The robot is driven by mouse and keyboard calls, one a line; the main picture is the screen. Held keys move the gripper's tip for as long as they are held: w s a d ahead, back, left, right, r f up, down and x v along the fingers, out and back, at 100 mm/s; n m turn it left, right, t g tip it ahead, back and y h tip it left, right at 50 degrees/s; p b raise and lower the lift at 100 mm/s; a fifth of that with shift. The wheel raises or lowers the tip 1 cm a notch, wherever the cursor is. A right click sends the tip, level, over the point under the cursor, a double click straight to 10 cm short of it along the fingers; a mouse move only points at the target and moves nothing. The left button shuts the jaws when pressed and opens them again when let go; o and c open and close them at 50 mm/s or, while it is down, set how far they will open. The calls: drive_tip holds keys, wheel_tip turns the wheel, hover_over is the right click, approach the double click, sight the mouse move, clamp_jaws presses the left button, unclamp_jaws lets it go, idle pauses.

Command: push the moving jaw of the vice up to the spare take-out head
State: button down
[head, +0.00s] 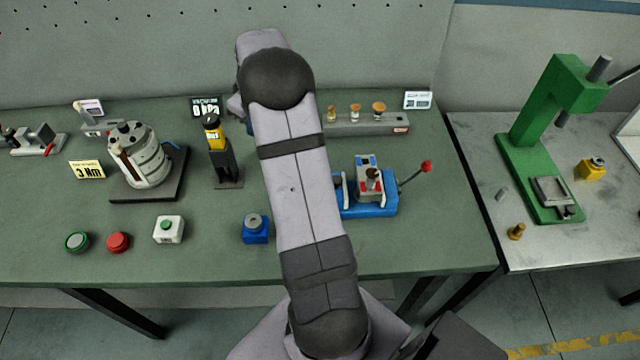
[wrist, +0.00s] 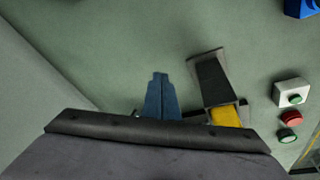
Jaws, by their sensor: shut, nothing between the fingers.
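The vice (head: 372,209) appears to be the blue fixture right of my arm in the head view, with pale upright jaws and a red-knobbed lever at its right. A grey block with red and blue marks and a dark knob, probably the spare take-out head (head: 368,186), sits at it. Whether the moving jaw touches it cannot be told; my arm hides the vice's left end. My gripper (wrist: 160,76) is shut and empty in the wrist view, over bare bench left of the black and yellow stand (wrist: 212,82). The vice is not in the wrist view.
The black and yellow stand (head: 217,155) is close to my gripper. A blue block (head: 256,231) stands left of the vice. A grey rack (head: 350,124) with several small parts is behind it. A round machine (head: 140,160) and push buttons (head: 118,242) are left. A green press (head: 535,150) stands right.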

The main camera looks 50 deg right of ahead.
sight(340, 196)
drive_tip(key=s+a+r+n+g+h+b, duration=0.1)
drive_tip(key=s+a+r+n+g, duration=0.25)
drive_tip(key=s, duration=0.65)
drive_tip(key=s+a+r+n+g+h+b, duration=0.1)
drive_tip(key=s+a+r+n+g+h, duration=0.2)
drive_tip(key=s, duration=0.8)
drive_tip(key=shift+y, duration=0.7)
drive_tip(key=x, duration=0.3)
drive_tip(key=a+p+x, duration=0.1)
drive_tip(key=x, duration=0.3)
drive_tip(key=p+x, duration=0.1)
drive_tip(key=x, duration=0.2)
drive_tip(key=shift+w+f, duration=0.35)
drive_tip(key=shift+f, duration=0.2)
drive_tip(key=shift+s+d+f+p, duration=0.1)
drive_tip(key=shift+s+d+p, duration=0.55)
drive_tip(key=shift+s+d, duration=0.35)
drive_tip(key=shift+s+d+f, duration=0.1)
drive_tip(key=shift+s+d, duration=0.25)
drive_tip(key=shift+d, duration=0.1)
drive_tip(key=s+d+p, duration=0.1)
drive_tip(key=s+d, duration=0.2)
